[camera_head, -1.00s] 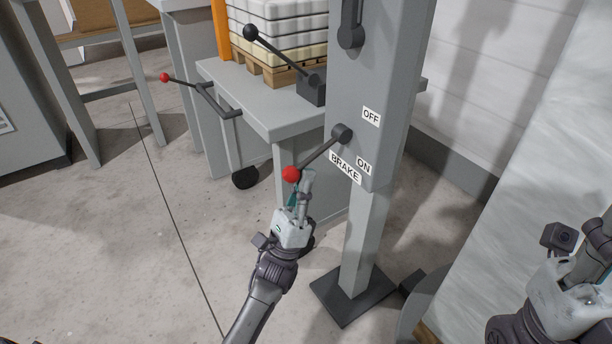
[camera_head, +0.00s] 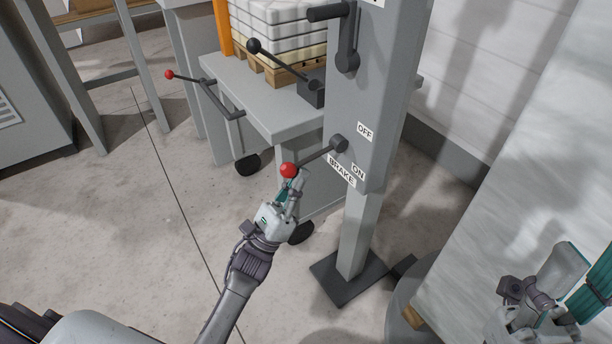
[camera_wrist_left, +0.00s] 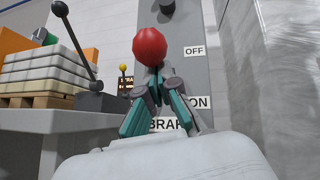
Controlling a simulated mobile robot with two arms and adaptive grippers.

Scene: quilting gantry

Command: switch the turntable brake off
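The brake lever has a red ball knob (camera_head: 288,170) on a dark arm that runs up to a pivot (camera_head: 340,144) on the grey post. The OFF label (camera_head: 365,131) is above the ON label (camera_head: 358,172) and the BRAKE label (camera_head: 341,173). The lever slants down-left from its pivot. My left gripper (camera_head: 291,184) is just under the knob, fingertips close together, nothing seen between them. In the left wrist view the knob (camera_wrist_left: 149,46) shows just above the fingertips (camera_wrist_left: 161,80); contact is hard to tell. My right gripper (camera_head: 545,290) is partly visible at lower right, away from the lever.
A second black lever (camera_head: 348,60) is higher on the grey post (camera_head: 358,230). A bench (camera_head: 285,115) behind carries a black-knobbed lever (camera_head: 253,46) and a stacked pallet. Another red-knobbed lever (camera_head: 169,75) is at left. A wrapped pale block (camera_head: 540,190) fills the right.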

